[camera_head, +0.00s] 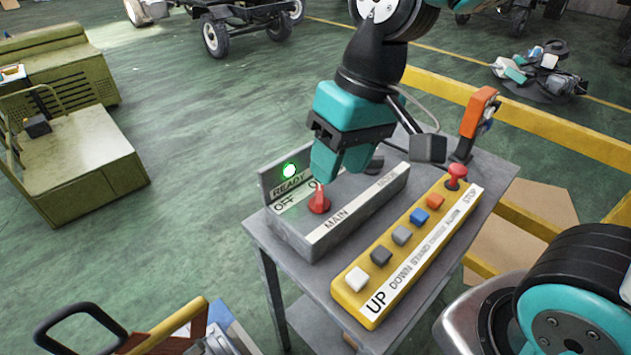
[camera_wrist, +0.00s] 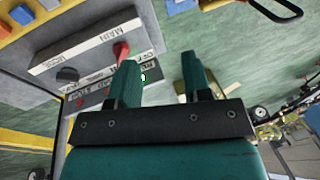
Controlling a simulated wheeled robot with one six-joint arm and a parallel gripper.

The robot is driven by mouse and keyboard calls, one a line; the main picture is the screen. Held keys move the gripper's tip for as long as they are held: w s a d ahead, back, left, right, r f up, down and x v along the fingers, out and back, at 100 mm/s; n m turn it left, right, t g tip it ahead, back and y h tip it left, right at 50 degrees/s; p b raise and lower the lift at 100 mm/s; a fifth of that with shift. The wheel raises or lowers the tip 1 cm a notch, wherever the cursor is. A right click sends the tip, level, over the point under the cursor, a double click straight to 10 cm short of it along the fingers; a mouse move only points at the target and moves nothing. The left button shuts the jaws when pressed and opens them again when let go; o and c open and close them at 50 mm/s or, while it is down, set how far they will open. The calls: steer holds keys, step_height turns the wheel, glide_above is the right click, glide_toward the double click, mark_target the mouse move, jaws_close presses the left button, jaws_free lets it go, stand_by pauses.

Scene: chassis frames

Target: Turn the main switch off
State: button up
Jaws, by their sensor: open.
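The main switch (camera_head: 319,200) is a red knob on a grey control box (camera_head: 290,242) lettered MAIN, beside OFF and ON labels. Its exact pointing direction is hard to tell. My gripper (camera_head: 341,172) is open and empty, with its teal fingers just above and to the right of the red knob in the head view, partly covering the ON label. In the wrist view, the red knob (camera_wrist: 121,50) lies just beyond the left finger of my gripper (camera_wrist: 160,68), outside the gap between the fingers. A green READY lamp (camera_head: 289,170) is lit behind the switch.
A yellow button panel (camera_head: 376,258) with several buttons and a red STOP mushroom (camera_head: 456,175) lies beside the box on a grey cart (camera_head: 262,238). An orange handheld device (camera_head: 479,112) stands at the cart's back. A dark knob (camera_wrist: 68,75) shares the switch box.

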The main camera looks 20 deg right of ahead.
mark_target(319, 193)
steer(key=w+d+f+m+h+p, duration=0.15)
steer(key=w+m, duration=0.25)
steer(key=w, duration=0.4)
steer(key=w+d+f+m+h, duration=0.1)
steer(key=w+d+f+m, duration=0.1)
steer(key=w+m, duration=0.35)
steer(key=shift+n, duration=0.85)
steer(key=f+p, duration=0.1)
steer(key=f, duration=0.4)
steer(key=w+f+p, duration=0.1)
steer(key=f+p, duration=0.1)
steer(key=f, duration=0.4)
steer(key=f+p, duration=0.1)
steer(key=f, duration=0.5)
steer(key=shift+w+f, duration=0.15)
steer(key=shift+w, duration=0.1)
jaws_close()
